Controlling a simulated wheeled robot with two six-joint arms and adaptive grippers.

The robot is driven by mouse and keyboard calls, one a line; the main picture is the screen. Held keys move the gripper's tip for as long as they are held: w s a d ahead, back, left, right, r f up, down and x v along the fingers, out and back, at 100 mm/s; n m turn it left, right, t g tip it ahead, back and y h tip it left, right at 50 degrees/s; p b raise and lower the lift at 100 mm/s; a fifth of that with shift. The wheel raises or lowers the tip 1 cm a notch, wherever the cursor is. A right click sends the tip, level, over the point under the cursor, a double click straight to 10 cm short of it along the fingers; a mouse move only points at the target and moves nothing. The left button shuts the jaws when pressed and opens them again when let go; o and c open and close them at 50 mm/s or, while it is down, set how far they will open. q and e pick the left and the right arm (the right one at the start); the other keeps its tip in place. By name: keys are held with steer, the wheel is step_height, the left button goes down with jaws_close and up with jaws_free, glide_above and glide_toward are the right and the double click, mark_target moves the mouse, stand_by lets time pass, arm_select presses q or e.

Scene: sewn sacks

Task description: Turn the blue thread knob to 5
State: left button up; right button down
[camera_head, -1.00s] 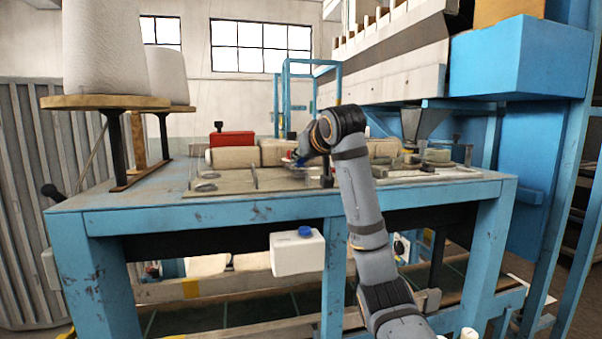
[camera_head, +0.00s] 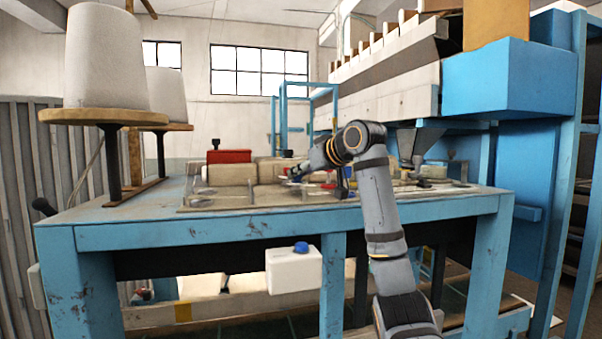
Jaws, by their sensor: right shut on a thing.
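The blue thread knob (camera_head: 292,171) is a tiny blue spot on the table's sewing gear, at the tip of my right gripper. My right gripper (camera_head: 294,174) reaches in from the right, pointing left and down, and is shut on the knob. Its fingers and the knob are small and partly merged in the view. The knob's scale and number cannot be read. My left gripper is out of view.
A blue-framed table (camera_head: 110,238) carries pale rolls and a red box (camera_head: 229,156). Large white thread cones (camera_head: 105,60) stand at the left. A blue cabinet (camera_head: 515,80) rises at the right.

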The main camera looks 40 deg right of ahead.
steer(key=shift+r, duration=0.1)
steer(key=c, duration=1.1)
jaws_free()
steer(key=shift+w, duration=0.1)
steer(key=shift+c, duration=0.2)
steer(key=v, duration=1.2)
